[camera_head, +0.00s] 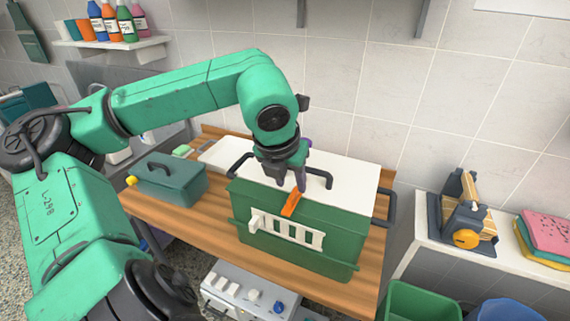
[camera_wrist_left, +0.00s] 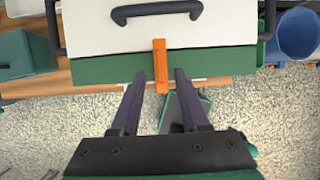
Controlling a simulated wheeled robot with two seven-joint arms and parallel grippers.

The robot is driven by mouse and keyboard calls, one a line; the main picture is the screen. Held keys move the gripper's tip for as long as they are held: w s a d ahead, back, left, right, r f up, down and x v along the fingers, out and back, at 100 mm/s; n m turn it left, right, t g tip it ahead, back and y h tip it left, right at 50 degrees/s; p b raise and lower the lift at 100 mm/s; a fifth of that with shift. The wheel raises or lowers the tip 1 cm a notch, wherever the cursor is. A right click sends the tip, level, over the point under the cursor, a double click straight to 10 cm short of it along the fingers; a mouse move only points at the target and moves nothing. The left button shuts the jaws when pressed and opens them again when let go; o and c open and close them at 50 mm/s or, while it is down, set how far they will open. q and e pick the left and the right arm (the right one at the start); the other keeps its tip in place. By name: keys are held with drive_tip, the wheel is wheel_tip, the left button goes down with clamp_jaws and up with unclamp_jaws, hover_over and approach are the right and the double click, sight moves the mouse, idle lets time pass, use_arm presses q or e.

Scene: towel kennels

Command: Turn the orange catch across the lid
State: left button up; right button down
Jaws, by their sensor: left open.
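The green box (camera_head: 285,223) stands on the wooden bench with a white lid (camera_head: 347,180) on top. The lid has a dark bar handle, which also shows in the left wrist view (camera_wrist_left: 156,12). The orange catch (camera_head: 291,205) is at the middle of the lid's front edge. In the left wrist view the catch (camera_wrist_left: 160,58) lies at right angles to that edge, from the lid out over the green front. My left gripper (camera_head: 291,187) is open, pointing down at the catch. In its wrist view the catch shows between the two fingertips (camera_wrist_left: 160,74); contact cannot be told. My right gripper is out of view.
A teal lidded box (camera_head: 170,181) stands left of the green box on the bench (camera_head: 185,215). A white panel with knobs (camera_head: 248,293) is below the front edge. A shelf at right holds a dark device (camera_head: 465,215) and folded towels (camera_head: 548,232).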

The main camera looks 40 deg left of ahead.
use_arm(q)
drive_tip(key=v, duration=1)
drive_tip(key=shift+r+b, duration=0.25)
drive_tip(key=shift+b, duration=0.1)
drive_tip(key=shift+s, duration=0.1)
